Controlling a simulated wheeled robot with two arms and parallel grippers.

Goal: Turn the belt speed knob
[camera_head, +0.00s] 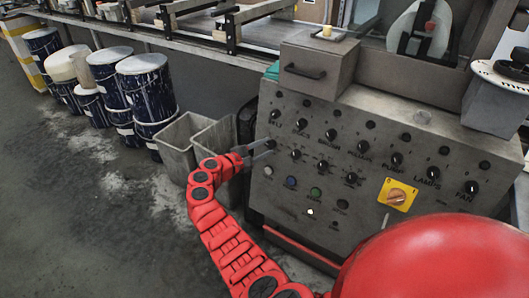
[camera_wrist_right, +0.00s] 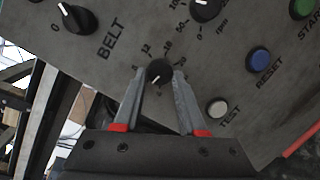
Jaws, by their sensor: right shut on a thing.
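The belt speed knob (camera_wrist_right: 158,72) is a small black dial with a number scale around it, on the grey control panel (camera_head: 330,222). It sits just below the BELT label and its switch (camera_wrist_right: 75,18). My right gripper (camera_wrist_right: 158,76) has one finger on each side of the knob and is shut on it. In the head view my right gripper (camera_head: 262,148) reaches the panel's left side and mostly hides this knob. The knob's pointer is too small to read surely. My left gripper is not in view.
Close by are other dials, a white TEST button (camera_wrist_right: 217,106), a blue RESET button (camera_wrist_right: 258,59) and a green button (camera_head: 316,193). A yellow-backed orange switch (camera_head: 397,195) is further right. Grey bins (camera_head: 180,150) and drums (camera_head: 148,95) stand left; open floor lies in front.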

